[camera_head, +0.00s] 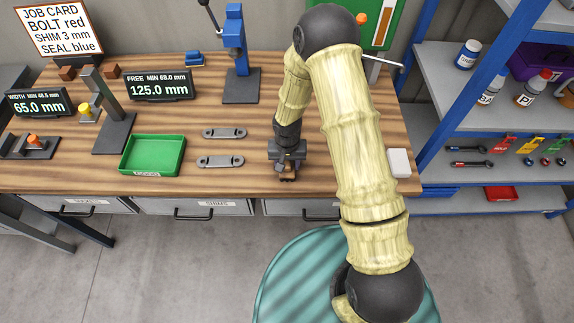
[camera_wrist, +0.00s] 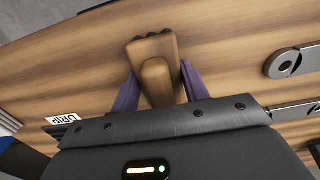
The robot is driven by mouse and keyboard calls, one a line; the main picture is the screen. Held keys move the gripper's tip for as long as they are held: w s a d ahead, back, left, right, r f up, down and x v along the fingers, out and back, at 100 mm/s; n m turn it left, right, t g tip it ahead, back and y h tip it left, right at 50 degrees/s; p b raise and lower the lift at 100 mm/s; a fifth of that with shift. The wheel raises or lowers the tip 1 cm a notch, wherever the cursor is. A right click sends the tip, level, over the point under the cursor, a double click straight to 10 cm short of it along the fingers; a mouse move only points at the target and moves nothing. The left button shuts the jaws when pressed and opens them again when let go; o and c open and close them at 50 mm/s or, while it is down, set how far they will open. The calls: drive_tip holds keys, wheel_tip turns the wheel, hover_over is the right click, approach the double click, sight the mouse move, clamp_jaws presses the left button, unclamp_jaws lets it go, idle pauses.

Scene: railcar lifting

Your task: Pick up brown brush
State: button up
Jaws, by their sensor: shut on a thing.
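My gripper (camera_head: 287,170) points down at the front part of the wooden workbench (camera_head: 240,179). The brown brush (camera_wrist: 157,75) sits between its two fingers in the wrist view, with a row of dark bristle tips at the far end. My gripper (camera_wrist: 158,90) is shut on the brush. In the head view only a small brown end of the brush (camera_head: 288,179) shows below the fingers; the rest is hidden by my gripper. I cannot tell whether the brush touches the bench top.
A green tray (camera_head: 153,171) and two grey link plates (camera_head: 221,161) lie left of my gripper. A white block (camera_head: 399,162) lies to the right. A blue press (camera_head: 235,55) stands behind. A blue shelf unit (camera_head: 465,90) holds bottles and tools at the right.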

drive_tip(key=shift+r, duration=0.35)
wheel_tip(320, 180, up, 9)
drive_tip(key=shift+s+r+b, duration=0.1)
drive_tip(key=shift+r+b, duration=0.1)
drive_tip(key=shift+b, duration=1.05)
drive_tip(key=o, duration=0.4)
drive_tip(key=shift+c, duration=1.1)
